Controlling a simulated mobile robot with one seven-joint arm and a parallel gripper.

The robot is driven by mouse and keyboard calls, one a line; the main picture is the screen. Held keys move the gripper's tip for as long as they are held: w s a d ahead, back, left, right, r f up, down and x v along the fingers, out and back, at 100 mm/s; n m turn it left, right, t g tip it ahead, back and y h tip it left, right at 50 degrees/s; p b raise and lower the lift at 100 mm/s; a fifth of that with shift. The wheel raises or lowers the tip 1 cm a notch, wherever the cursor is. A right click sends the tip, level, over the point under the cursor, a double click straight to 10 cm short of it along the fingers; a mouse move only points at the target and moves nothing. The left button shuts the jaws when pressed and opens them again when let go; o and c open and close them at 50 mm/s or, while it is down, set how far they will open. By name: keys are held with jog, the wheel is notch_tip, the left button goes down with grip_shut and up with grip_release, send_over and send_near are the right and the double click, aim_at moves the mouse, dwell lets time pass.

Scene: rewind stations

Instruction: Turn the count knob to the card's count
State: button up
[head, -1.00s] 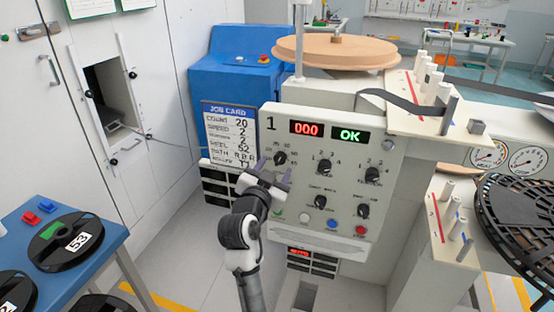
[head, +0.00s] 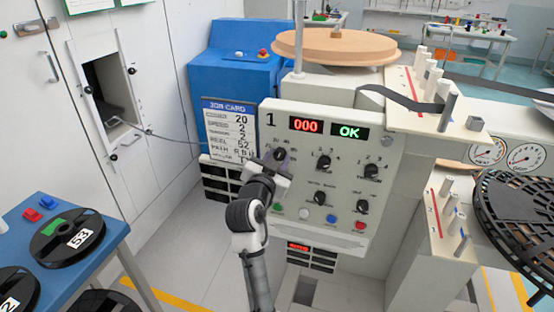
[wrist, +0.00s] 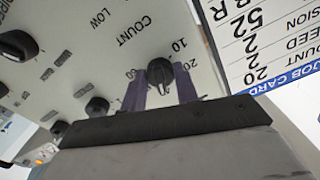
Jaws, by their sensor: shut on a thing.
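The count knob (wrist: 160,72), small and black, is on the upper left of the light panel of station 1, and it also shows in the head view (head: 280,154). My gripper (wrist: 161,88) has its two purple fingers on either side of the knob, shut on it. Marks 10 and 20 and the word COUNT show around the knob in the wrist view; its exact pointer setting is unclear. The job card (head: 229,130), left of the panel, reads count 20. My gripper covers the lower part of the knob area in the head view.
The panel (head: 300,180) has a red display (head: 306,126) reading 000 and a green OK display (head: 349,132). Other black knobs (head: 323,162) and coloured buttons (head: 332,218) sit right of and below my gripper. A blue table (head: 113,234) with reels stands at left.

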jog(key=n+p, duration=0.1)
jog(key=n, duration=0.2)
jog(key=shift+n, duration=0.4)
jog(key=n+p, duration=0.2)
jog(key=n, duration=0.2)
jog(key=shift+r+n, duration=0.1)
jog(key=shift+n, duration=0.3)
jog(key=n+p, duration=0.3)
jog(key=n, duration=0.2)
jog(key=shift+n+p, duration=1.4)
jog(key=shift+n, duration=0.6)
jog(key=o, duration=1)
